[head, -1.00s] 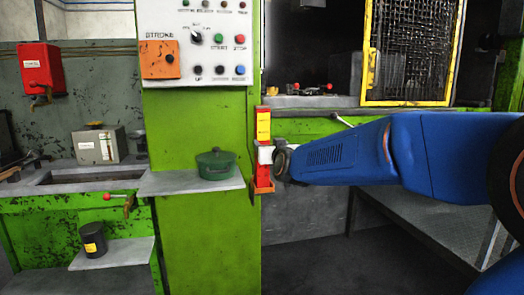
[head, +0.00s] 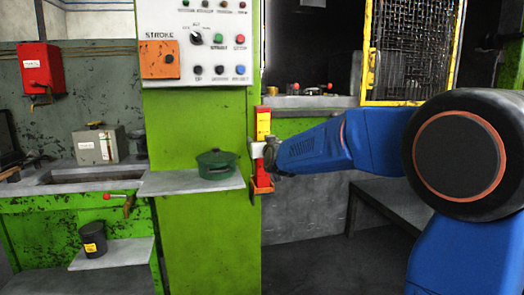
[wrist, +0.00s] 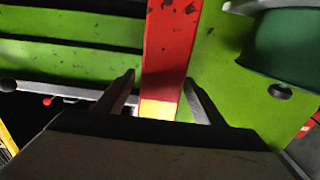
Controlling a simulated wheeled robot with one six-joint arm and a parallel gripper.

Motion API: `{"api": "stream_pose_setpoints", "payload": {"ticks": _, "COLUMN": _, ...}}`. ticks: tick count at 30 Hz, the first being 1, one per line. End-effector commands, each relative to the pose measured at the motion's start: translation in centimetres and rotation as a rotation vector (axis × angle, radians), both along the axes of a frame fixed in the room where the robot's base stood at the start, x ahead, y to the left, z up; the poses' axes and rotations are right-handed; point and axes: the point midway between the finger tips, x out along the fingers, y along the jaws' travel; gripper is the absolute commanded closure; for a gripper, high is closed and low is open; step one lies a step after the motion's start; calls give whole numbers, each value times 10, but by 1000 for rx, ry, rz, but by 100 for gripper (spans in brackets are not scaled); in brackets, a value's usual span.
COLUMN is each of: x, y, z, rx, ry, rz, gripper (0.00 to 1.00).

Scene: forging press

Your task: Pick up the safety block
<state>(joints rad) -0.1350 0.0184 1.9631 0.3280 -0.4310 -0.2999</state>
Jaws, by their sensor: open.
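The safety block is a tall red bar with a yellow label (head: 263,122). It stands upright in an orange holder (head: 262,188) on the right side of the green press column. My gripper (head: 261,151) is level with the middle of the block, coming from the right. In the wrist view the red block (wrist: 170,45) runs between the two fingers of my open gripper (wrist: 160,92), one on each side. A gap shows beside the right finger; contact at the left finger cannot be told.
A green lidded pot (head: 217,164) sits on a grey shelf (head: 165,184) left of the block. The control panel (head: 205,40) is above. A yellow-framed mesh guard (head: 369,70) stands at the right, with a low metal table (head: 395,205) beneath.

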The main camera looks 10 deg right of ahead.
Motion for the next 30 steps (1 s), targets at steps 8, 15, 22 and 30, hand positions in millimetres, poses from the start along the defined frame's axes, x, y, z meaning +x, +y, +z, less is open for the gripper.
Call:
{"api": "stream_pose_setpoints", "payload": {"ticks": 8, "x": 0, "y": 0, "z": 0, "rx": 0, "ry": 0, "rz": 0, "gripper": 64}}
{"api": "stream_pose_setpoints", "payload": {"ticks": 15, "x": 0, "y": 0, "z": 2, "rx": 0, "ry": -4, "rz": 0, "gripper": 100}}
{"api": "stream_pose_setpoints", "payload": {"ticks": 22, "x": -1, "y": 0, "z": 3, "rx": 1, "ry": -4, "rz": 0, "gripper": 100}}
{"api": "stream_pose_setpoints", "payload": {"ticks": 30, "x": -4, "y": 0, "z": 23, "rx": 1, "ry": -6, "rz": -1, "gripper": 100}}
